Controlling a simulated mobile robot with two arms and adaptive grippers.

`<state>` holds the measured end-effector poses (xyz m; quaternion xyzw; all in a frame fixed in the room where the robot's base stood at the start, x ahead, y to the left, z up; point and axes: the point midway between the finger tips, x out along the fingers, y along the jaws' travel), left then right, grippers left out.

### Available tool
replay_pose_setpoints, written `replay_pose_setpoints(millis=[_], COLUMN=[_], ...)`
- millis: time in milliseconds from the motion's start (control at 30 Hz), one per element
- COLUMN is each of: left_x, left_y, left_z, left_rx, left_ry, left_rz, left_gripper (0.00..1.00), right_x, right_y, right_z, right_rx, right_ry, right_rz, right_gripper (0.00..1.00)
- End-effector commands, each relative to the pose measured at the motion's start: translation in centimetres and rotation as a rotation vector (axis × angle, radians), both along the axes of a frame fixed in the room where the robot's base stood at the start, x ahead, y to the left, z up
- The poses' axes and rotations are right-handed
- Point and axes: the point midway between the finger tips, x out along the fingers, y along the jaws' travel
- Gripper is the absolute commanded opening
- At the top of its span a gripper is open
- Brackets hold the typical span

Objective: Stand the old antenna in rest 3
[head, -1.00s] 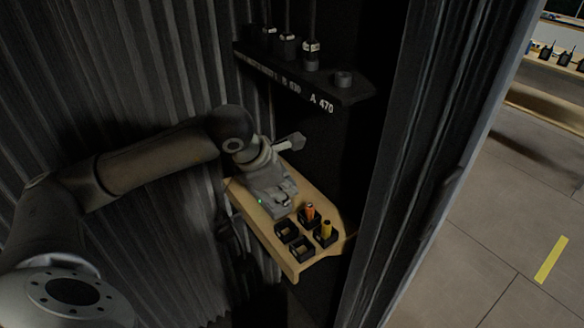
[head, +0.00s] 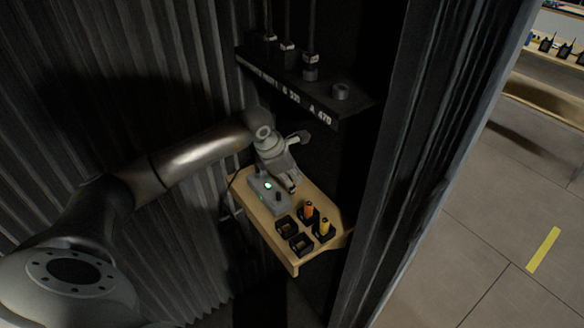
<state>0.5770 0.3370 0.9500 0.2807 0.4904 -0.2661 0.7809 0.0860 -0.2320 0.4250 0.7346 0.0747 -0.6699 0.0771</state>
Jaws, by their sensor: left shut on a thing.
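My left gripper (head: 291,186) points down over the wooden shelf, just behind and right of a grey box. It is shut on a small dark thing that its fingers mostly hide; I cannot tell from the picture whether this is the old antenna. The grey box (head: 264,196) has a lit green lamp and a short dark post on top. Several black square rests stand at the shelf's front. An orange piece (head: 309,211) and a yellow piece (head: 324,227) stand upright in two of them. The two left rests (head: 287,226) (head: 301,243) look empty. No rest numbers are readable. My right gripper is out of view.
A dark upper shelf (head: 355,103) with white lettering holds several upright thin rods in holders and an empty-looking round socket (head: 340,91) at its right. A corrugated wall (head: 170,70) is at the left. A dark door post (head: 415,160) closes the right side.

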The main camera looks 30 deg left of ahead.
Motion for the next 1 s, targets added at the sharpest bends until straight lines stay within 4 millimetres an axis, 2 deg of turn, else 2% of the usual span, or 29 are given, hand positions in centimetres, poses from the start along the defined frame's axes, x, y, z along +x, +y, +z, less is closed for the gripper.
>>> replay_pose_setpoints(millis=[33, 300, 500, 967, 1000], left_x=[0.4, 1.5, 1.6, 1.6, 1.6], left_y=[0.1, 0.6, 0.6, 0.7, 0.7], left_z=[0.4, 0.5, 0.0, -0.8, -0.6], left_rx=[-0.012, -0.063, -0.076, -0.073, -0.073], left_ry=[0.023, 0.15, 0.182, 0.179, 0.179], left_rz=[0.005, 0.002, -0.001, -0.001, -0.001], left_gripper=[0.0, 0.0, 0.0, 0.0, 0.13], right_x=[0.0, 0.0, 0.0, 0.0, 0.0], right_y=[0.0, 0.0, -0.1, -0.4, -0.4], right_z=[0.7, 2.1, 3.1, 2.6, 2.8], right_rx=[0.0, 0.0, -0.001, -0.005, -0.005], right_ry=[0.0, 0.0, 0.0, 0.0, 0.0], right_rz=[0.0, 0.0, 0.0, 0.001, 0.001], right_gripper=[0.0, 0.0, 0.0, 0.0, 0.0])
